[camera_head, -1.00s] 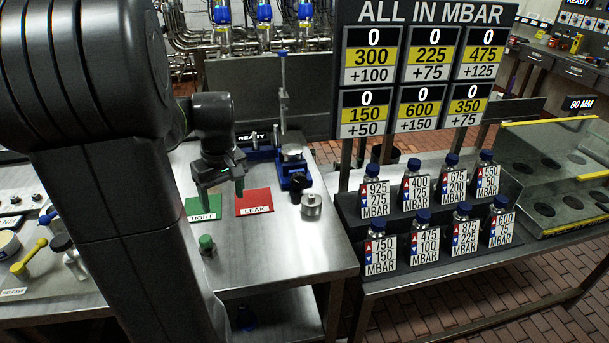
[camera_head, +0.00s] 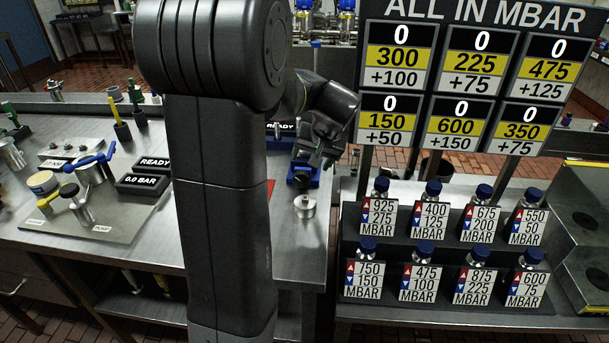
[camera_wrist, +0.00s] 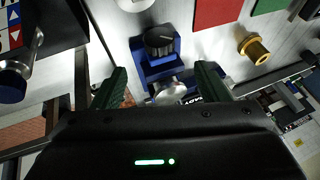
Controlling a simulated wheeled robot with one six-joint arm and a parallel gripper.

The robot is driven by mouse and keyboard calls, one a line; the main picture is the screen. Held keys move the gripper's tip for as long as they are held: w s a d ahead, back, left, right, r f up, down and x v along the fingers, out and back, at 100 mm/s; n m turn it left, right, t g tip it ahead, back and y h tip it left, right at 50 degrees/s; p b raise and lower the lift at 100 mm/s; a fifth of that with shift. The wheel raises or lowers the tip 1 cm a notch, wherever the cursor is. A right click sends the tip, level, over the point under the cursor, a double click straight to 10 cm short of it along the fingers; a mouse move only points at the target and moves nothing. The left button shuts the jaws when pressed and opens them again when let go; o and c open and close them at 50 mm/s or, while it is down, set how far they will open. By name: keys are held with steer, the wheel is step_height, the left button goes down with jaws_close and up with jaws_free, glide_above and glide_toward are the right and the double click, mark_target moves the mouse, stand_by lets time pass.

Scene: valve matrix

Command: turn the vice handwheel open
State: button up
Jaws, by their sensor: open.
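The blue vice (camera_head: 303,180) stands on the steel bench, partly covered by my gripper in the head view. In the wrist view the vice (camera_wrist: 151,72) lies between and beyond my fingers. Its black handwheel (camera_wrist: 158,40) sits at the far end, past the fingertips and apart from them. A round silver part (camera_wrist: 169,91) shows at the vice's near end. My gripper (camera_wrist: 162,78) is open and empty, above the vice. It also shows in the head view (camera_head: 322,147), where its fingers are hard to make out.
A silver cylinder (camera_head: 305,208) stands in front of the vice. A brass fitting (camera_wrist: 255,48) and red (camera_wrist: 216,12) and green (camera_wrist: 268,5) mats lie beside it. The bottle rack (camera_head: 450,285) and pressure board (camera_head: 460,85) stand to the right. My arm hides the mid-bench.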

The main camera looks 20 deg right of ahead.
mark_target(304, 174)
steer(key=p+x, duration=0.1)
steer(key=x, duration=0.9)
steer(key=shift+f, duration=0.2)
steer(key=c, duration=1)
